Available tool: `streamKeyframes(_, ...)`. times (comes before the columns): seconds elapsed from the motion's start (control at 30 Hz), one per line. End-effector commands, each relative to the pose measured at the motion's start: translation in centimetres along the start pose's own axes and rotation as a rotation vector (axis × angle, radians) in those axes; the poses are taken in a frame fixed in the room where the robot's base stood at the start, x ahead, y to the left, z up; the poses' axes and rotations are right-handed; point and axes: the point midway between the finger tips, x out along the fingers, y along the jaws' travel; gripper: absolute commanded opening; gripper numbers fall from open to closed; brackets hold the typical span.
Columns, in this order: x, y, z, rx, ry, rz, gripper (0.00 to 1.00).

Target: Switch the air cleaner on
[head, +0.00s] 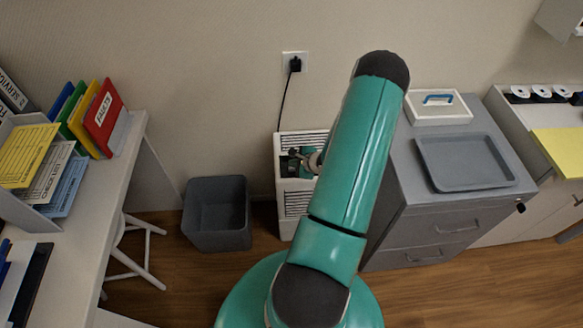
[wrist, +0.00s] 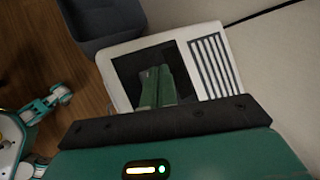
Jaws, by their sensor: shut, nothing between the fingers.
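The air cleaner (head: 296,190) is a white upright box with slatted grilles, standing on the floor against the wall. My arm hides its right part in the head view. In the wrist view, the air cleaner (wrist: 186,46) fills the middle, with a dark panel (wrist: 128,68) beside a slatted grille. My gripper (wrist: 155,72) is shut and empty, its green fingers in front of the dark panel. I cannot tell whether the fingertips touch it. No switch can be made out; the fingers cover part of the panel. In the head view my gripper (head: 298,156) is small at the cleaner's upper part.
A black plug (head: 295,64) with a cord sits in the wall socket above the cleaner. A grey bin (head: 217,213) stands to its left and a grey drawer cabinet (head: 428,227) to its right. A desk (head: 88,222) with folders is at the left.

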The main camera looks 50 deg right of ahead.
Motion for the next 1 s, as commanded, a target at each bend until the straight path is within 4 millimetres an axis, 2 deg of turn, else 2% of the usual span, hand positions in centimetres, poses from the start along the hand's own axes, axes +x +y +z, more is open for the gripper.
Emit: streamKeyframes(1.0,0.73,0.55,-0.52,0.000,0.000,0.000,0.00)
